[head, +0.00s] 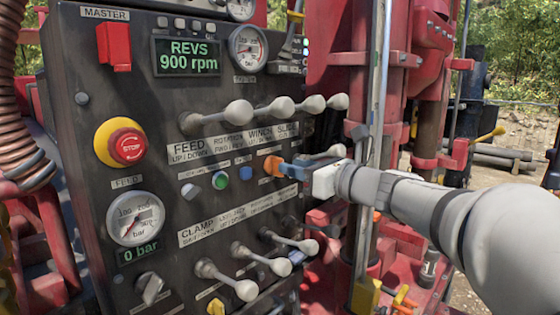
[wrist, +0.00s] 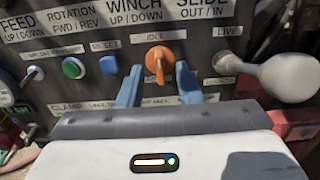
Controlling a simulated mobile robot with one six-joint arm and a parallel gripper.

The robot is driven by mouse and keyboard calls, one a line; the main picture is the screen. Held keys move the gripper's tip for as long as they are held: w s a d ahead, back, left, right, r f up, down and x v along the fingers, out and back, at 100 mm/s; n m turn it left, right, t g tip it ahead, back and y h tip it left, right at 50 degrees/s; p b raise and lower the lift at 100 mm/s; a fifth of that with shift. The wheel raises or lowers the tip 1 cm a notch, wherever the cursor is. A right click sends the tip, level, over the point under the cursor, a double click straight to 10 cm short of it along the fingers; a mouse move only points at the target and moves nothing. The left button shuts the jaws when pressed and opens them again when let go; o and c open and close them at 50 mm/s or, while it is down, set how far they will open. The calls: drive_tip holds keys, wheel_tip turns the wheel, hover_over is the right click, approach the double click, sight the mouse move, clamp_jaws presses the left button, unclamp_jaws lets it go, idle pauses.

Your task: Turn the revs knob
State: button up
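The orange knob (wrist: 158,62) sits on the dark control panel, under a small label reading IDLE. It also shows in the head view (head: 272,166), partly covered by my gripper. My gripper (wrist: 158,72) is open, with one blue finger on each side of the knob and a visible gap on both sides. In the head view my gripper (head: 290,170) reaches in from the right, its fingertips at the knob. I cannot tell how deep the fingers reach around it. The green display (head: 187,56) reads REVS 900 rpm.
A row of grey ball-ended levers (head: 282,107) stands above the knob and more levers (head: 245,288) stand below. A lever ball (wrist: 290,78) is close right of my gripper. Blue (wrist: 108,65) and green (wrist: 73,68) buttons are left. A red stop button (head: 128,146) is farther left.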

sight(276, 166)
drive_tip(key=x, duration=0.3)
drive_tip(key=shift+w+a+p, duration=0.2)
drive_tip(key=shift+p, duration=0.1)
